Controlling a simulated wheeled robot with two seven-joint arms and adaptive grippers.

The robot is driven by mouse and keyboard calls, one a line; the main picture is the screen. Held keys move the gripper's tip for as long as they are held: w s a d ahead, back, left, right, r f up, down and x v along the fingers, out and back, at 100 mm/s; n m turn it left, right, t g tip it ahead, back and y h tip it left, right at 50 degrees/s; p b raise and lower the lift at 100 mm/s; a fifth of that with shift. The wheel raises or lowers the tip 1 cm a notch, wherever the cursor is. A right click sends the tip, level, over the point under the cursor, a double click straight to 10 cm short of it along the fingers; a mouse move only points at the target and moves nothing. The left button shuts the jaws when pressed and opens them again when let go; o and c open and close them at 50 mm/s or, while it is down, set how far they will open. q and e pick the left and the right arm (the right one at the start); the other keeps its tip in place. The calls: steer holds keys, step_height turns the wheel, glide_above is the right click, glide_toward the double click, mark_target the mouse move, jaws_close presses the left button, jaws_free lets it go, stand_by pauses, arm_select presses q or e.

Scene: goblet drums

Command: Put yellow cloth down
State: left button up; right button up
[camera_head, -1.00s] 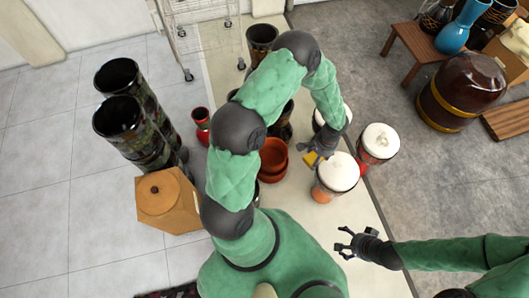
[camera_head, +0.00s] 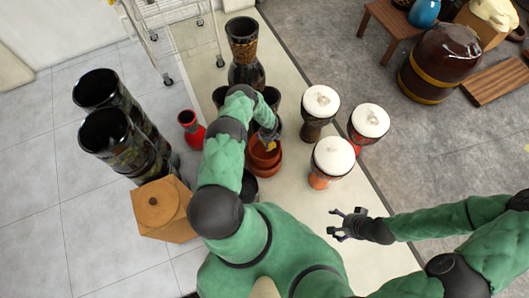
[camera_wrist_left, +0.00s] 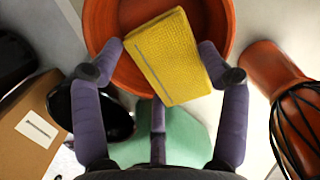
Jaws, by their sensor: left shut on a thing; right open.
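My left gripper (camera_wrist_left: 166,62) is shut on the yellow cloth (camera_wrist_left: 174,55), which looks like a folded, textured block in the left wrist view. The cloth is over the orange bowl (camera_wrist_left: 226,20), whose rim shows around it. I cannot tell whether the cloth touches the bowl. My right gripper (camera_head: 347,222) is open and empty over the pale floor strip, right of my body.
White-topped goblet drums (camera_head: 333,158) stand right of the bowls. A tall dark drum (camera_head: 243,50) stands behind. A red vase (camera_head: 191,128), a wooden box (camera_head: 163,208) and tall dark drums (camera_head: 114,140) are on the left. The pale strip (camera_head: 340,200) has free room near the right gripper.

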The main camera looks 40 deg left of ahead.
mark_target(263, 143)
arm_select(q)
steer(key=f+m, duration=0.1)
steer(key=s+a+f, duration=0.1)
steer(key=f, duration=0.1)
steer(key=shift+a+m, duration=0.2)
steer(key=shift+m, duration=0.2)
step_height(263, 143, down, 6)
steer(key=b, duration=0.3)
steer(key=shift+r, duration=0.25)
steer(key=shift+f+b, duration=1.55)
steer(key=shift+f, duration=0.65)
steer(key=shift+r, duration=0.1)
steer(key=o, duration=0.7)
steer(key=shift+o, duration=0.2)
